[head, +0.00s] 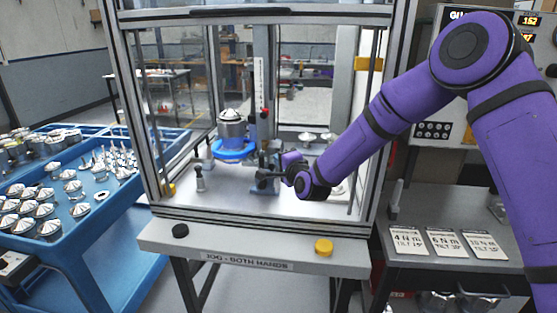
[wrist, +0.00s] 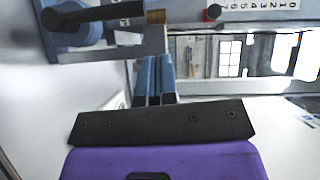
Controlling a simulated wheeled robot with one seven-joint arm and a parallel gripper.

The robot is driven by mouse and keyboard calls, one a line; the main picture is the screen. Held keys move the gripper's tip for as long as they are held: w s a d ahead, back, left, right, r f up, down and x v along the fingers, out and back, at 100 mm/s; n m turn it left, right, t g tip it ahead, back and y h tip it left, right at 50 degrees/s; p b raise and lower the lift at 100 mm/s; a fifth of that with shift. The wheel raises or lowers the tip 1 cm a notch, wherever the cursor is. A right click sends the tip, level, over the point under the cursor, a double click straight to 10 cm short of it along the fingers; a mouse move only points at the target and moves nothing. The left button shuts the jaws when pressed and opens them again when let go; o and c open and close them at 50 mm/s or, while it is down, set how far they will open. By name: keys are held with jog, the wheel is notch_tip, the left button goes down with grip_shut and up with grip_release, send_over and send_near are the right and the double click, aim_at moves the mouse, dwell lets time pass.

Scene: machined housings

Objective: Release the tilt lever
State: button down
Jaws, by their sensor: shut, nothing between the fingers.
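A black lever handle (wrist: 98,18) on a blue mount (wrist: 75,35) shows at the upper left of the wrist view; I take it to be the tilt lever. A blue block (head: 264,186) low inside the glazed cabinet looks like the same mount in the head view. My gripper (wrist: 154,62) is shut and empty, its blue-grey fingers together. In the wrist view the fingertips appear below and right of the lever, apart from it. In the head view my gripper (head: 272,174) is inside the cabinet beside the block; its fingertips are hard to make out there.
A metal housing (head: 232,128) sits on a blue ring (head: 233,150) left of my gripper. A red knob (head: 264,113) and a vertical scale (head: 258,85) stand behind. The cabinet's frame post (head: 372,115) is close to my arm. A small grey post (head: 199,180) stands at left.

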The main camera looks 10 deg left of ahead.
jog(key=s+d+r+n+g+h, duration=0.2)
jog(key=s+d+r+n, duration=0.1)
jog(key=s+d+r, duration=0.4)
jog(key=s+d+r+n+g+h, duration=0.1)
jog(key=s+d+r+n+h, duration=0.15)
jog(key=s+d, duration=0.45)
jog(key=s+d+r+n+g+h, duration=0.2)
jog(key=s+d+r+n, duration=0.15)
jog(key=d+r, duration=0.45)
jog(key=s+d+g+h, duration=0.1)
jog(key=s+d, duration=0.4)
jog(key=s, duration=0.4)
jog(key=s+d+r+n+g, duration=0.1)
jog(key=s+d+g, duration=0.1)
jog(key=s+d, duration=0.4)
jog(key=s+d+r+g+h, duration=0.1)
jog(key=s+d, duration=0.4)
jog(key=s, duration=0.7)
jog(key=shift+s+d+n+g+h, duration=0.15)
jog(key=shift+d+n+g+h, duration=0.15)
jog(key=shift+d+n+h, duration=0.1)
